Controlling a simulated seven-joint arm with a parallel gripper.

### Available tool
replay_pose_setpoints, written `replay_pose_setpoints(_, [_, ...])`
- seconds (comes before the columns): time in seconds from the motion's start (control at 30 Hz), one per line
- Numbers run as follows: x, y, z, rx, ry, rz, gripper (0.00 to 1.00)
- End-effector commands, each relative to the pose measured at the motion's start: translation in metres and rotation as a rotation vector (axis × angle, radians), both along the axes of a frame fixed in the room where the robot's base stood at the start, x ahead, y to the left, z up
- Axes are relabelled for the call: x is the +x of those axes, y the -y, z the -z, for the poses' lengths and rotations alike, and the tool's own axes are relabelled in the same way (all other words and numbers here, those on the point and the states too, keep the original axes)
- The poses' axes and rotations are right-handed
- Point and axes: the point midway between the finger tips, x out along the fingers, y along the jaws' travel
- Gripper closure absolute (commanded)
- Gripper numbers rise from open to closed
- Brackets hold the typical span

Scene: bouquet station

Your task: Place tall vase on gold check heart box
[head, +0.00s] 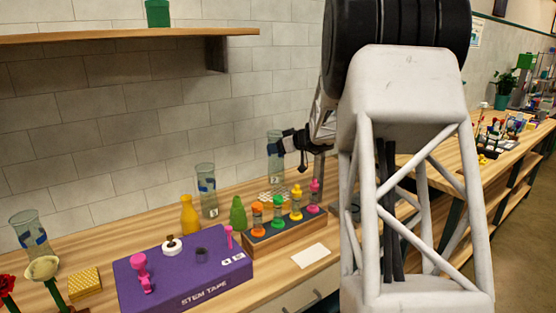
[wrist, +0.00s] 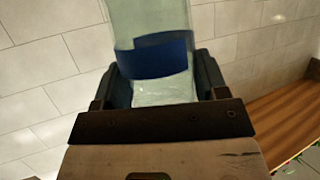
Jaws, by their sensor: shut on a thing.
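A clear tall vase (head: 275,150) with a blue band is held upright at the back of the bench, near the wall. My gripper (head: 300,142) is shut on it from the right. In the wrist view the vase (wrist: 152,45) stands between the fingers (wrist: 160,85), its blue band at finger level. A pale checked box (head: 273,195) lies below the vase, partly behind the rack; I cannot tell whether it is heart-shaped. The vase's base appears just above this box, and contact is unclear. A small gold patterned box (head: 85,282) sits at the front left.
Another glass vase (head: 206,190), a yellow bottle (head: 189,214) and a green bottle (head: 238,214) stand left of the pale box. A wooden rack (head: 290,230) with several coloured items is in front. A purple stem tape box (head: 185,270) fills the near bench.

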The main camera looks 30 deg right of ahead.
Motion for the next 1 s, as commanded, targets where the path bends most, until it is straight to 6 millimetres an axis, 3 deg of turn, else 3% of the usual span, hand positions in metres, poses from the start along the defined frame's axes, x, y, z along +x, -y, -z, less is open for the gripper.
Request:
replay_pose_setpoints(0.27, [0.0,0.0,0.004,0.0,0.0,0.0,0.97])
replay_pose_setpoints(0.7, [0.0,0.0,0.047,0.0,0.0,0.0,0.97])
replay_pose_setpoints(1.0, [0.0,0.0,0.049,0.0,0.001,0.0,0.97])
